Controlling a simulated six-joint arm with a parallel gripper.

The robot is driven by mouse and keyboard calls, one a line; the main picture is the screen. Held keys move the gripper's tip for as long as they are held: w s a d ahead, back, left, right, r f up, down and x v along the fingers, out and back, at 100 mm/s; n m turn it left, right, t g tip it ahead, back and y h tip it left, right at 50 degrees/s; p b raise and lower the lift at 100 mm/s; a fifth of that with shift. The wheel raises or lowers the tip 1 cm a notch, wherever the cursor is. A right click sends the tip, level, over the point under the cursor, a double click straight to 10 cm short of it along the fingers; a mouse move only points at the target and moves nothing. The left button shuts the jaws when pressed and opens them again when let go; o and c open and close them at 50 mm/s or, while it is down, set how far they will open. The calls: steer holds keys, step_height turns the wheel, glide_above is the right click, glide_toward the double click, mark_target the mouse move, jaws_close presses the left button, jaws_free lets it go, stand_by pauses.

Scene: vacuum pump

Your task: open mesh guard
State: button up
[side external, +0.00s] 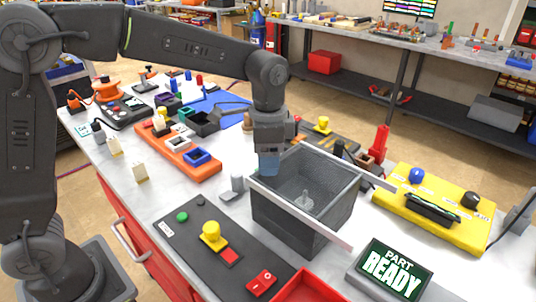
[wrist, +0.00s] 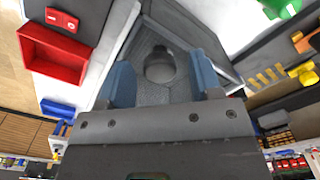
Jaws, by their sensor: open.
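A dark grey, speckled box (side external: 292,222), which looks like the mesh guard, stands at the middle of the bench. Its top looks open or see-through; I cannot tell which. A pale round part shows inside it. Light rails run along its front and back top edges. My gripper (side external: 268,166) points down at the box's back left top corner; I cannot tell if it touches. In the wrist view my gripper (wrist: 163,82) has its two blue fingers apart, with a grey round part (wrist: 160,68) and the box's speckled surface seen between them. Nothing is held.
A dark control panel (side external: 207,235) with a yellow knob lies left of the box. A lit "PART READY" sign (side external: 395,270) and a red tray (side external: 305,288) are in front. A yellow fixture (side external: 440,225) is at right. An orange block (side external: 172,150) lies back left.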

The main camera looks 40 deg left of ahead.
jaws_close()
stand_by(0.6)
